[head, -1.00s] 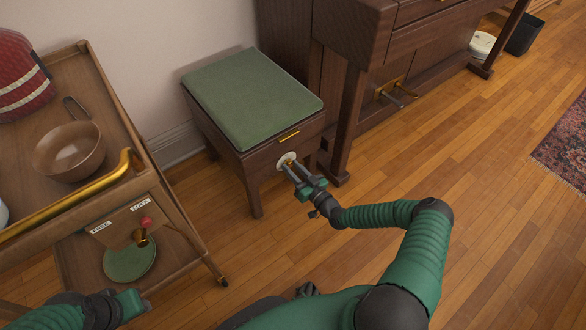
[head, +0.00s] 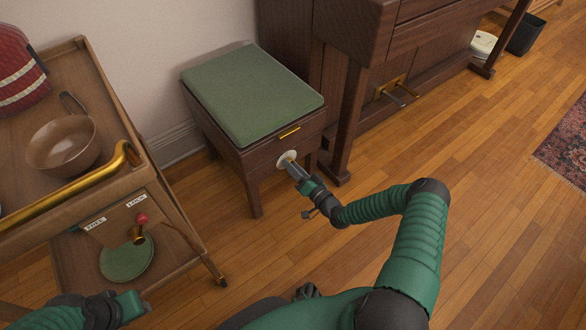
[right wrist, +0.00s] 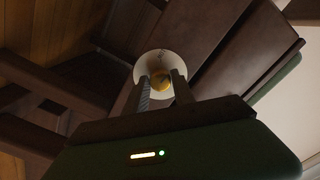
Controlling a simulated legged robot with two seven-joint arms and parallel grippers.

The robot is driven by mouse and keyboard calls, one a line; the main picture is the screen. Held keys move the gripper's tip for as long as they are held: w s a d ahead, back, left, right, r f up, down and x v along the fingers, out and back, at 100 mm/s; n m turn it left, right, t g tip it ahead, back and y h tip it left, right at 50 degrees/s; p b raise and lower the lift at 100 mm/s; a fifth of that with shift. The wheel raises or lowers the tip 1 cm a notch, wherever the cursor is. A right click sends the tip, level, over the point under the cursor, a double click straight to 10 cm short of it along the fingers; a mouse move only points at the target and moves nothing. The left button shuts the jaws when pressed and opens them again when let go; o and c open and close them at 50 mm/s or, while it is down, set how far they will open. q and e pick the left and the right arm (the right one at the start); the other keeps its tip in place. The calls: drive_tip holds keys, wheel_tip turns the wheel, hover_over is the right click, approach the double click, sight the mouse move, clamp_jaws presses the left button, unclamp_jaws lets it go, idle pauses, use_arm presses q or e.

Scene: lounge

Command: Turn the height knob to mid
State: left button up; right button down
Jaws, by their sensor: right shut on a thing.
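The height knob is a small brass piece (right wrist: 162,86) on a round white dial (head: 286,156) on the front of the wooden bench (head: 262,160) with a green cushion. My right gripper (head: 292,164) reaches the knob from the front right. In the right wrist view its two fingers (right wrist: 160,90) are shut on the knob, one on each side. The fingers hide most of the knob in the head view. The dial's marks are too small to read. My left gripper (head: 132,304) is low at the left, away from the bench; its jaws are unclear.
A wooden cart (head: 168,220) with a brass rail (head: 70,190), a brown bowl (head: 62,148) and a red-topped lever (head: 140,222) stands at left. A piano (head: 345,120) stands close behind the bench's right side.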

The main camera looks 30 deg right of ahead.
drive_tip(key=m, duration=0.5)
drive_tip(key=m+b, duration=0.1)
drive_tip(key=m, duration=0.5)
drive_tip(key=m+b, duration=0.1)
drive_tip(key=m, duration=0.4)
drive_tip(key=shift+d+m, duration=0.3)
drive_tip(key=shift+m, duration=0.1)
drive_tip(key=shift+s, duration=0.1)
drive_tip(key=c, duration=1.1)
unclamp_jaws()
drive_tip(key=shift+f, duration=0.1)
drive_tip(key=shift+o, duration=0.2)
drive_tip(key=shift+a, duration=0.1)
